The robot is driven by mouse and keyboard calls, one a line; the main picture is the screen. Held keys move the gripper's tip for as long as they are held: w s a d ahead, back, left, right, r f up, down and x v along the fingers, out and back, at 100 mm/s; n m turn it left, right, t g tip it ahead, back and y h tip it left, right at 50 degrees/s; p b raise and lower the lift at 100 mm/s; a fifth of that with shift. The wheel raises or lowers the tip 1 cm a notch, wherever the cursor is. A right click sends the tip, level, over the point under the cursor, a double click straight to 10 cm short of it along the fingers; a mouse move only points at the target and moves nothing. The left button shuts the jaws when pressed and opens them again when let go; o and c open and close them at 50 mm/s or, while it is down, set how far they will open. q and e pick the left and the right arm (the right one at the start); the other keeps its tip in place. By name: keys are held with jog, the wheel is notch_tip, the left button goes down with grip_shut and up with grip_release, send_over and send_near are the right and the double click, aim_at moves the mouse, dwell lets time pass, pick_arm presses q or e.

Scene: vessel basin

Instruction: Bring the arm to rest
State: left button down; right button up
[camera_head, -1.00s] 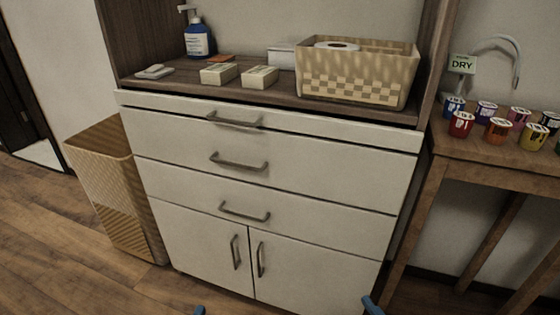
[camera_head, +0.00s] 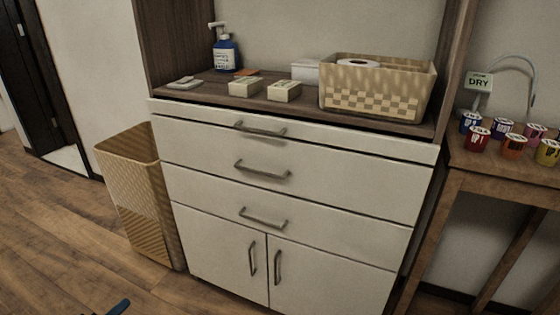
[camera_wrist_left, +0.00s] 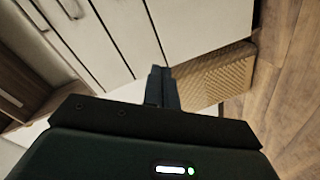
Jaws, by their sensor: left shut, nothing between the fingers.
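My left gripper (camera_head: 119,307) shows only as a small dark blue tip at the bottom edge of the head view, left of the white cabinet (camera_head: 290,190). In the left wrist view the left gripper's fingers (camera_wrist_left: 162,86) are together with nothing between them. They point toward the cabinet's lower front and the woven bin, apart from both as far as I can tell. My right gripper is not in view.
The tan woven bin (camera_head: 138,195) stands on the floor left of the cabinet. The cabinet's drawers and doors look shut. A soap bottle (camera_head: 225,52), small boxes and a basket (camera_head: 375,100) stand on its top. A wooden table (camera_head: 500,170) with several cups stands right. Floor at lower left is clear.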

pick_arm(q)
jog(key=s+d+r+m+g+h, duration=0.1)
jog(key=s+d+r+m+g, duration=0.15)
jog(key=s+d+m, duration=0.4)
jog(key=s+d+r+m+g+h, duration=0.15)
jog(key=s+d+r+m, duration=0.25)
jog(key=d+m, duration=0.55)
jog(key=s+d+r+m+g+h, duration=0.1)
jog(key=s+d+r+m, duration=0.2)
jog(key=s+d+m, duration=0.35)
jog(key=w+d+r+n+t+y, duration=0.3)
jog(key=w+d+r+n+t, duration=0.25)
jog(key=n, duration=0.35)
notch_tip(320, 180, up, 11)
jog(key=s+a+n+g+y+p, duration=0.1)
jog(key=g+p, duration=0.4)
jog(key=p, duration=2.3)
jog(key=shift+a+n+y, duration=0.55)
jog(key=shift+a+n, duration=0.05)
jog(key=shift+n, duration=0.25)
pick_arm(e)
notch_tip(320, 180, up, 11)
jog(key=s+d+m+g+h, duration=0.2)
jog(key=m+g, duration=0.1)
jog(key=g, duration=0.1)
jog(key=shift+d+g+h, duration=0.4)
